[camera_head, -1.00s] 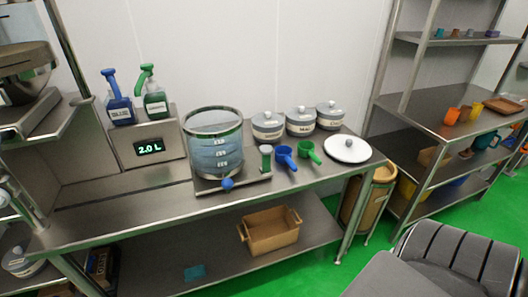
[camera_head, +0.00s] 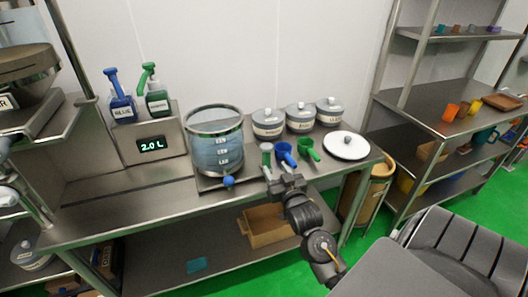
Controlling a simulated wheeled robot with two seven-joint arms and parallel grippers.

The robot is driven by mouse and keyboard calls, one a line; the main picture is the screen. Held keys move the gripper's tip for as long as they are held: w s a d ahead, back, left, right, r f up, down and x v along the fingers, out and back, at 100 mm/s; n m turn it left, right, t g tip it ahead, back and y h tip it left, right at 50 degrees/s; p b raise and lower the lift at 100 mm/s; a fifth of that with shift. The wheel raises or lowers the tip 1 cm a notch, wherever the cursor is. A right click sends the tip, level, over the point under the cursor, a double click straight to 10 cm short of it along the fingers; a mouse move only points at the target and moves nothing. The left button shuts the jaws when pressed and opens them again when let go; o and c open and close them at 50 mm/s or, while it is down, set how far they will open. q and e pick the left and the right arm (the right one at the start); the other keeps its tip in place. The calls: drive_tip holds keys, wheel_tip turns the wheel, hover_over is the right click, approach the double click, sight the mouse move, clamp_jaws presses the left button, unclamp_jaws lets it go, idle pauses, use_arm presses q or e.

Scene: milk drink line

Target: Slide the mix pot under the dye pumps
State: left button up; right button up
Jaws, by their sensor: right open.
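The mix pot (camera_head: 214,143) is a clear graduated vessel with bluish liquid. It stands upright on a dark sliding base with a blue knob (camera_head: 229,181) at its front. The blue dye pump (camera_head: 121,100) and green dye pump (camera_head: 155,95) stand on a steel housing with a "2.0 L" display (camera_head: 152,144), left of the pot. My right gripper (camera_head: 270,171) is open and empty over the bench's front edge, right of the knob and apart from it. The fingertips are small and partly hidden by the wrist. My left gripper is out of view.
A green-topped vial (camera_head: 266,153), blue scoop (camera_head: 285,153) and green scoop (camera_head: 307,148) stand close behind my right gripper. Several lidded jars (camera_head: 300,117) line the wall, with a white lid (camera_head: 346,146) at right. The bench left of the pot (camera_head: 130,187) is clear.

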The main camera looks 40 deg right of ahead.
sight(264, 152)
drive_tip(key=p+x, duration=0.1)
drive_tip(key=x, duration=1)
drive_tip(key=shift+p, duration=0.4)
drive_tip(key=shift+s, duration=0.1)
